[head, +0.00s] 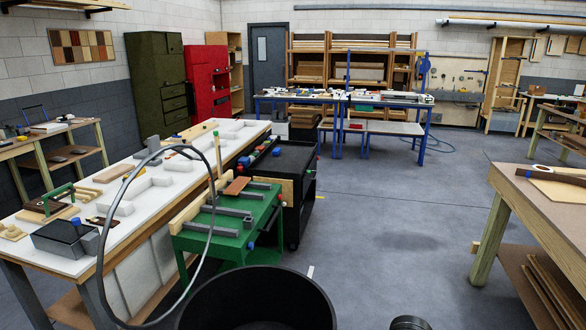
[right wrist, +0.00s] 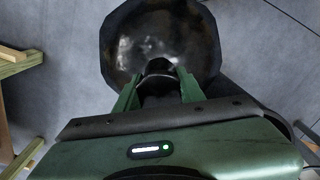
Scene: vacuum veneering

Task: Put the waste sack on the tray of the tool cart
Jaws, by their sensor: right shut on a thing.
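The waste sack (right wrist: 155,35) is a shiny, dark, rounded bag in the right wrist view. My right gripper (right wrist: 158,80) has its green fingers shut on the sack's gathered neck, and the sack hangs beyond the fingertips above grey floor. Neither the sack nor my right gripper shows clearly in the head view. The black tool cart (head: 296,188) stands left of centre in the head view, beside the long white bench. Its dark top tray (head: 290,160) looks mostly bare, with a few small tools toward its left side. My left gripper is not in view.
A green stand (head: 228,222) with grey bars is in front of the cart. A large black round open container (head: 260,300) fills the bottom centre. A wooden workbench (head: 530,190) is at the right. Open floor (head: 390,210) lies between that bench and the cart.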

